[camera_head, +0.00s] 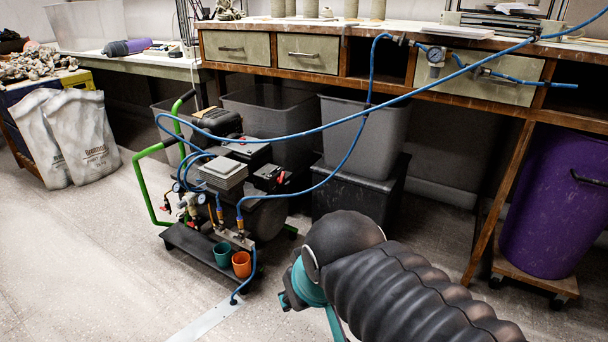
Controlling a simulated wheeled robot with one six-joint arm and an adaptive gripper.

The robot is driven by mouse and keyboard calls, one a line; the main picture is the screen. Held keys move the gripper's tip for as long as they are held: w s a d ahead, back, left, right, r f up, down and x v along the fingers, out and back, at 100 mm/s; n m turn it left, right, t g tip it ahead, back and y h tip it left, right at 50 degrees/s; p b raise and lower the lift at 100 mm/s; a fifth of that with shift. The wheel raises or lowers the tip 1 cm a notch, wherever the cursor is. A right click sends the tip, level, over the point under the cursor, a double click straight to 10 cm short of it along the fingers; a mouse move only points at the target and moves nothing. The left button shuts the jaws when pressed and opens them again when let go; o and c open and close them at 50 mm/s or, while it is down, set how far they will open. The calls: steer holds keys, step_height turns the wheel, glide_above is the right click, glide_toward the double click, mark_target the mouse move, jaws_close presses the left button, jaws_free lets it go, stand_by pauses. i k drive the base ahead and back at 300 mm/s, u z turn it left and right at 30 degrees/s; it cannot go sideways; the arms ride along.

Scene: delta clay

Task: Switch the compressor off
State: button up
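The compressor (223,172) stands on the floor left of the middle, on a dark base with a green tube handle (143,190). It has gauges, brass fittings and blue hoses on it. A black box with a small red part (271,178) sits on its right side; I cannot tell whether this is the switch or how it is set. My gripper (290,299) is at the lower middle, in front and to the right of the compressor and apart from it. My dark ribbed arm hides most of it, and its fingers cannot be made out.
A teal cup (222,253) and an orange cup (242,264) stand on the compressor's base. Grey bins (362,128) stand behind, a purple barrel (555,200) at right. Floor at the left front is clear.

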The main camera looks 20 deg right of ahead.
mark_target(280, 180)
steer(key=z, duration=0.05)
steer(key=i, duration=1.1)
steer(key=u, duration=0.45)
